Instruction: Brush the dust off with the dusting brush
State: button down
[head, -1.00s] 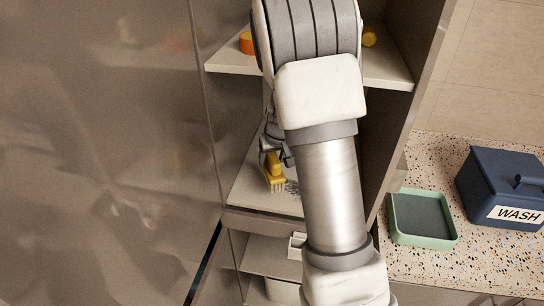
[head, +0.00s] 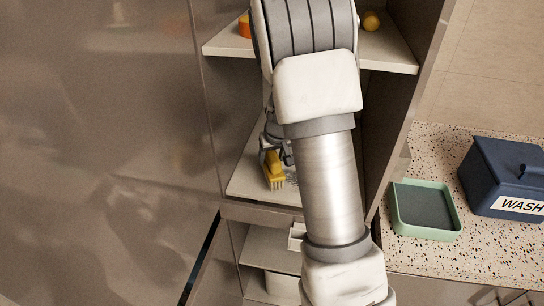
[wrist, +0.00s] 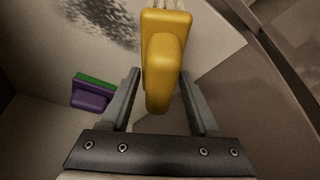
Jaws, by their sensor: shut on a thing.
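My gripper (wrist: 160,105) is shut on the yellow handle of the dusting brush (wrist: 163,35). The brush also shows in the head view (head: 273,170), its pale bristles pointing down at the middle shelf near its front. A patch of dark grey dust (wrist: 100,20) lies on the shelf (wrist: 40,50), ahead and to the left of the brush in the wrist view. In the head view the dust (head: 292,178) shows just right of the bristles, partly hidden by my arm. I cannot tell whether the bristles touch the shelf.
The upper shelf (head: 390,58) holds an orange item (head: 244,26) and a yellow item (head: 371,20). A green tray (head: 424,209) and a blue WASH box (head: 505,177) stand on the speckled counter.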

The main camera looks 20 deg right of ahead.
jog(key=shift+f+b, duration=1)
